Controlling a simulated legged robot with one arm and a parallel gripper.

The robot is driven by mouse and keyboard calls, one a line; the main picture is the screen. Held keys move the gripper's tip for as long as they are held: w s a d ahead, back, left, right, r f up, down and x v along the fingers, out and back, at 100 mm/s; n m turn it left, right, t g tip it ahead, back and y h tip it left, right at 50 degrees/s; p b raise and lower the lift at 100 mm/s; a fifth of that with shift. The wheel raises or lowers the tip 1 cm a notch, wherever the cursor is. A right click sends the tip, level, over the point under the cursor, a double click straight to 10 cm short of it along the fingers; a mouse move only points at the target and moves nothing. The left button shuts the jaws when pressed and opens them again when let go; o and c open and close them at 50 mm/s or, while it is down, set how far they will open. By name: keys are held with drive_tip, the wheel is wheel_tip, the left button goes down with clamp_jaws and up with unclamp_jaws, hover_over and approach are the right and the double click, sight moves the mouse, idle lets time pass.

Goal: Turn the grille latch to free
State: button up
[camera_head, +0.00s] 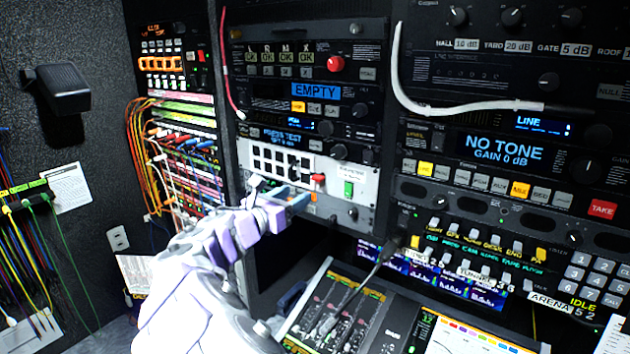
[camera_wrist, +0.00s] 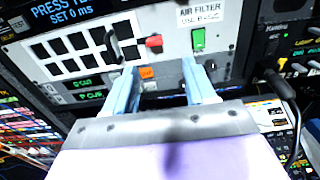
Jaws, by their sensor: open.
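A white panel (camera_wrist: 170,20) carries a grille of dark square openings (camera_wrist: 80,52). A small red piece, which looks like the grille latch (camera_wrist: 154,43), sits just right of the openings; it also shows in the head view (camera_head: 317,178). I cannot tell which way it is turned. My gripper (camera_wrist: 160,75) is open, with its two pale blue fingers apart and nothing between them. In the wrist view the red piece lies beyond the fingertips, between their lines. In the head view my gripper (camera_head: 286,200) is in front of the panel, below and left of the red piece.
A green switch (camera_head: 348,188) sits right of the latch, below an "AIR FILTER" label (camera_wrist: 200,15). An orange tag (camera_wrist: 147,72) is below the latch. A sloped console (camera_head: 335,310) stands below. Coloured cables (camera_head: 150,160) hang at the left.

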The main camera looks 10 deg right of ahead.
sight(316, 180)
drive_tip(key=x, duration=0.5)
drive_tip(key=w+a+p+x, duration=0.1)
drive_tip(key=x, duration=0.2)
drive_tip(key=shift+r, duration=0.15)
drive_tip(key=shift+w+d, duration=0.25)
drive_tip(key=shift+d, duration=0.8)
drive_tip(key=shift+a, duration=0.1)
drive_tip(key=shift+c, duration=0.7)
drive_tip(key=shift+w+a, duration=0.1)
drive_tip(key=shift+a, duration=0.3)
drive_tip(key=c, duration=0.4)
drive_tip(key=shift+d, duration=0.1)
clamp_jaws()
